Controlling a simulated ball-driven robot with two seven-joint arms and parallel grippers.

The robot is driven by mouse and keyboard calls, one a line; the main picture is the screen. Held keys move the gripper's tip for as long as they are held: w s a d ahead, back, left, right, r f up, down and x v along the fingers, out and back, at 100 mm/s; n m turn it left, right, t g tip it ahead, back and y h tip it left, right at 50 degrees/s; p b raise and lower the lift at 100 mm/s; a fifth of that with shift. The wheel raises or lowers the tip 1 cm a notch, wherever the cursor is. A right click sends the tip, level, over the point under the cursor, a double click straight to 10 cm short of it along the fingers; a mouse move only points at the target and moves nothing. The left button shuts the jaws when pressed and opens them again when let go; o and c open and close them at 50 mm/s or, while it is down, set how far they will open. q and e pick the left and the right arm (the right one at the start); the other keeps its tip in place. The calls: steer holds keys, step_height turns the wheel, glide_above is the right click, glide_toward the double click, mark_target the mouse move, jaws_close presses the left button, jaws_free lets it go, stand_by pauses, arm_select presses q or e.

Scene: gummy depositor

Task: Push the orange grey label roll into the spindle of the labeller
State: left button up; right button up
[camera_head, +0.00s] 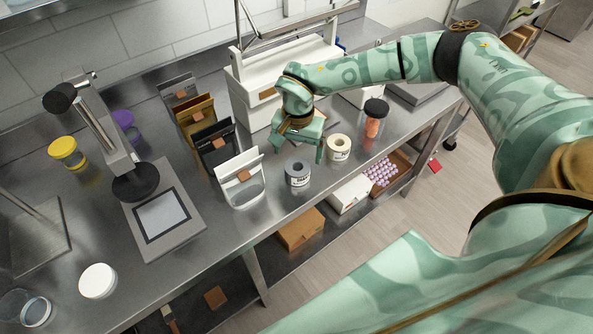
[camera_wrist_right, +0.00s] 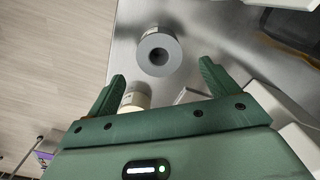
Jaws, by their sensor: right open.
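The grey label roll (camera_head: 297,176) stands upright near the front edge of the steel counter, with a pale printed band on its side. In the right wrist view its grey top ring (camera_wrist_right: 171,65) and dark centre hole show beyond the fingertips. I see no orange on it. My right gripper (camera_head: 298,153) is open and empty, above and behind the roll; it also shows in the wrist view (camera_wrist_right: 162,72). A cream roll (camera_head: 339,149) stands to the right, partly hidden by the gripper in the wrist view (camera_wrist_right: 135,99). I cannot make out the labeller's spindle. My left gripper is out of view.
A white machine with a metal lever frame (camera_head: 253,98) stands behind my right gripper. Several pouches in stands, a white one (camera_head: 240,185) nearest, are left of the roll. A black-lidded jar (camera_head: 374,122) stands right. A flat-based stand (camera_head: 162,215) is further left.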

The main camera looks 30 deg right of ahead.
mark_target(297, 169)
step_height(297, 169, down, 2)
steer(key=shift+w, duration=0.1)
steer(key=f, duration=0.5)
steer(key=shift+s+a+f+b, duration=0.15)
steer(key=shift+s+a+b, duration=0.1)
steer(key=shift+b, duration=0.1)
steer(key=shift+d, duration=0.1)
steer(key=c, duration=1.1)
